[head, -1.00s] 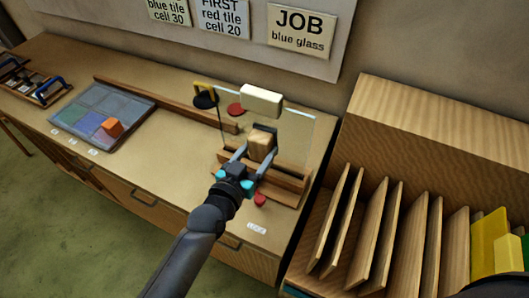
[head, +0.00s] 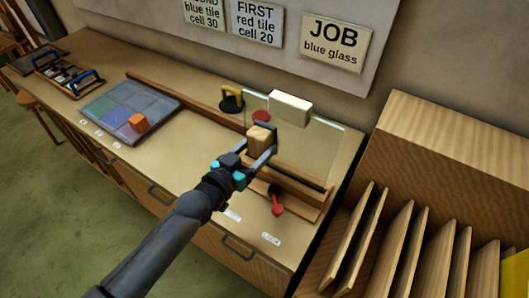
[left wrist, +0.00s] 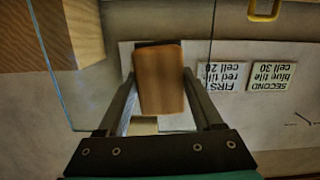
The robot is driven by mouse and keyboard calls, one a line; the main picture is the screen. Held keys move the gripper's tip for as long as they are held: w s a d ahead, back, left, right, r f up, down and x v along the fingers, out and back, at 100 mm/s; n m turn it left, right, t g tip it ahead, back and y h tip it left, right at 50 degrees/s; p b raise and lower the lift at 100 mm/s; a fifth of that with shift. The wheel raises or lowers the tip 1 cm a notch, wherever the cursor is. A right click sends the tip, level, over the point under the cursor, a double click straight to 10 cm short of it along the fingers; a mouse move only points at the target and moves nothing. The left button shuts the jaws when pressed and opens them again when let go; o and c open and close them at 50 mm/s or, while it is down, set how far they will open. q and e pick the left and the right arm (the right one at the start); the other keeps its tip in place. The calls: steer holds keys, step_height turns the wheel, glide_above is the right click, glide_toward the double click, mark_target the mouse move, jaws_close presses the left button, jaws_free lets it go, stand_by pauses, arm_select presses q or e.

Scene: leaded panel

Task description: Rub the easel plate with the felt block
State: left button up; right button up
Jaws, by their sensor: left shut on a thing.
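The easel plate (head: 318,150) is a clear glass sheet standing upright in a wooden easel (head: 297,190) on the bench. My left gripper (head: 264,140) is shut on the felt block (head: 260,137), a tan wooden block, in front of the plate's left part. In the left wrist view the block (left wrist: 160,85) sits between the fingers, with a dark strip at its far end. The plate's edge also shows there, at the left. I cannot tell whether the block touches the glass. My right gripper is not in view.
A cream block (head: 290,109) shows at the plate's top edge. A red-knobbed lever (head: 277,208) is at the easel's front. A yellow-handled dark tool (head: 231,99) and a red disc (head: 261,116) lie behind.

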arm_select(q)
steer(key=shift+w+a+r, duration=0.1)
steer(key=shift+w+r, duration=0.05)
steer(key=shift+r, duration=0.05)
steer(key=shift+s+a, duration=0.2)
steer(key=shift+f+p+v, duration=0.15)
steer(key=shift+p+v, duration=0.25)
steer(key=shift+v, duration=0.5)
steer(key=shift+f+p+v, duration=0.2)
steer(key=shift+p+v, duration=0.25)
steer(key=shift+v, duration=0.45)
steer(key=shift+f+p+v, duration=0.15)
steer(key=shift+p+v, duration=0.25)
steer(key=shift+v, duration=0.5)
steer(key=shift+s, duration=0.1)
steer(key=v, duration=0.1)
steer(key=p+v, duration=0.1)
steer(key=v, duration=0.1)
steer(key=shift+d+f, duration=0.1)
steer(key=shift+f, duration=0.15)
steer(key=shift+r+b+x, duration=0.15)
steer(key=shift+b+x, duration=0.1)
steer(key=shift+x, duration=0.85)
steer(key=shift+r+b+x, duration=0.2)
steer(key=shift+x, duration=0.9)
steer(key=shift+r+b+x, duration=0.15)
steer(key=shift+b+x, duration=0.1)
steer(key=shift+x, duration=0.9)
